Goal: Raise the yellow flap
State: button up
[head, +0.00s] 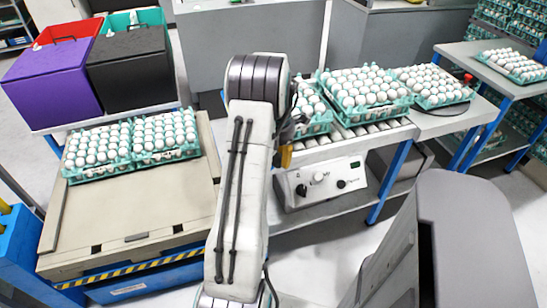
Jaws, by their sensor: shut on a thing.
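A small yellow flap (285,157) shows just right of my arm, at the left end of the roller conveyor. Only part of it is visible; my arm hides the rest. My gripper (297,122) is at the conveyor's left end, just above the visible yellow part and mostly hidden behind my arm. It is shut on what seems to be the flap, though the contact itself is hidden. The flap's exact angle cannot be told.
The conveyor (366,133) carries teal trays of white eggs (363,88), one close beside my gripper. A control box (322,184) sits below. Egg trays (131,143) rest on a left platform (135,206). Purple (52,82) and black (132,70) bins stand behind.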

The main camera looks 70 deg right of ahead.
jog(key=shift+o, duration=0.4)
jog(key=shift+s+f, duration=0.5)
jog(key=shift+f, duration=0.15)
jog(key=shift+o, duration=1.2)
jog(key=shift+s+d, duration=0.1)
jog(key=shift+d, duration=0.05)
jog(key=o, duration=0.8)
jog(key=shift+o, duration=0.5)
jog(key=shift+s+d+f, duration=0.1)
jog(key=shift+s, duration=0.2)
jog(key=shift+w, duration=0.1)
jog(key=shift+r, duration=0.4)
notch_tip(320, 180, up, 12)
